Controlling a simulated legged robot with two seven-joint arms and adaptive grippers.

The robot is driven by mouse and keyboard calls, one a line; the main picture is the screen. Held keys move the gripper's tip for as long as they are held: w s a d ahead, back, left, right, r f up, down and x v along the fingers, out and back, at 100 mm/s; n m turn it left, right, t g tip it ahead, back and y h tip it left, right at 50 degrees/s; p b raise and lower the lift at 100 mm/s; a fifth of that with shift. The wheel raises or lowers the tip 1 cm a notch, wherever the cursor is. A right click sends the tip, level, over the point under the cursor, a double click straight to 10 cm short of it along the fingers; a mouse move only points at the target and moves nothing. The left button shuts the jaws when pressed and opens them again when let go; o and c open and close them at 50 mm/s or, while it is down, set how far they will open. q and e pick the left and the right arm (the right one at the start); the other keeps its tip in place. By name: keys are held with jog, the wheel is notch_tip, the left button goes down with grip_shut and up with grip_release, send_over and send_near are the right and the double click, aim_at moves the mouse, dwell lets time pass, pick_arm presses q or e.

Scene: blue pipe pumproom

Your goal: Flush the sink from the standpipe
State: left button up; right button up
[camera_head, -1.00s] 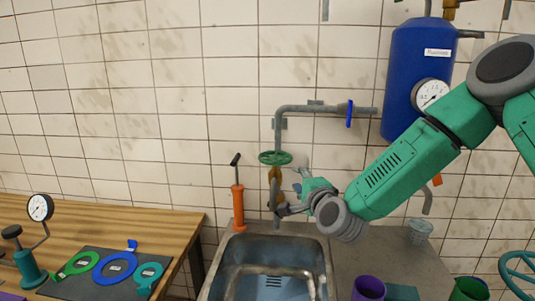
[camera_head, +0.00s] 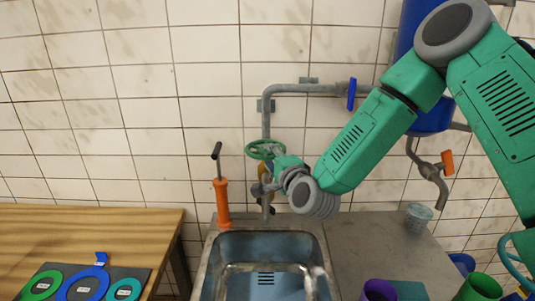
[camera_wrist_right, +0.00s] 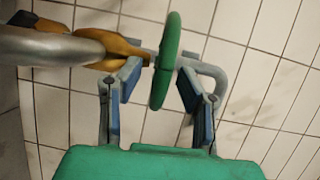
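The standpipe (camera_head: 266,122) is a grey pipe that runs down the tiled wall to the back of the sink. A green handwheel (camera_head: 262,149) sits on it; the right wrist view shows the wheel (camera_wrist_right: 166,62) edge-on. My right gripper (camera_wrist_right: 158,82) is open, with one finger on each side of the wheel's rim and gaps visible. In the head view my right gripper (camera_head: 274,165) is at the wheel, its fingers partly hidden. The metal sink (camera_head: 222,240) stands below, with a drain grate in its basin. My left gripper is out of view.
A blue valve handle (camera_head: 351,95) is on the upper pipe, beside a blue tank (camera_head: 432,118). A clear cup (camera_head: 418,217) stands on the counter. Ring-shaped tools lie on the wooden bench (camera_head: 95,225).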

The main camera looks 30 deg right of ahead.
jog(key=shift+s+a+r, duration=0.1)
jog(key=shift+a, duration=0.1)
jog(key=shift+s, duration=0.1)
jog(key=c, duration=0.4)
jog(key=shift+d, duration=0.15)
grip_shut()
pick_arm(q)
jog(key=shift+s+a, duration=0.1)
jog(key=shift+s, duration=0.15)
pick_arm(e)
jog(key=shift+d, duration=0.35)
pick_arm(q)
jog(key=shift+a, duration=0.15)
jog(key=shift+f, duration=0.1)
